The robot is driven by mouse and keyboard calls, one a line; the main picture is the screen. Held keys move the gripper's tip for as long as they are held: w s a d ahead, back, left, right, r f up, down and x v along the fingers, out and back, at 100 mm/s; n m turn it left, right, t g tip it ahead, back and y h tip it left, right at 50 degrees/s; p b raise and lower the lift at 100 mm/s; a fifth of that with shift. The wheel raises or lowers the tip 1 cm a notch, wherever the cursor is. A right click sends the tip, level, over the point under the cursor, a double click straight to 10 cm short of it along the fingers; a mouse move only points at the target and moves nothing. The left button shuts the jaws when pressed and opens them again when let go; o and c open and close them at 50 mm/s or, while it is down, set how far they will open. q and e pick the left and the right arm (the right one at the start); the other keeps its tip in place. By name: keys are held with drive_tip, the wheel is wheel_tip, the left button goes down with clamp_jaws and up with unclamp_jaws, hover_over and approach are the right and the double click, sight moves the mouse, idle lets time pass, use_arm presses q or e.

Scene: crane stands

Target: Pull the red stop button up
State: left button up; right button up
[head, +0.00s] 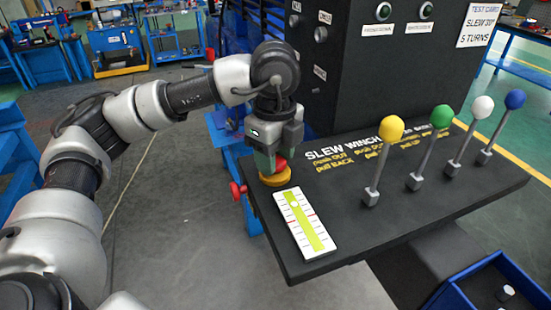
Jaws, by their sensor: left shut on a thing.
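The red stop button (281,165) sits above a yellow round base (276,178) at the left rear part of the black console top (325,205). My left gripper (269,163) points down over it, its fingers shut on the red button, which is partly hidden by the fingers. I cannot tell whether the button is raised or pressed. My right gripper is not in view.
A white and green level gauge (305,222) lies in front of the button. A red knob (237,191) is on the console's left side. Levers with yellow (391,128), green (442,117), white (483,107) and blue (515,99) balls stand to the right. A black cabinet (385,75) rises behind.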

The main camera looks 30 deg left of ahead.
use_arm(q)
drive_tip(key=shift+r, duration=0.15)
drive_tip(key=shift+r+p, duration=0.4)
drive_tip(key=shift+r, duration=0.15)
drive_tip(key=o, duration=0.8)
drive_tip(key=shift+f, duration=0.1)
drive_tip(key=shift+r+p, duration=2.15)
drive_tip(key=shift+r, duration=1.45)
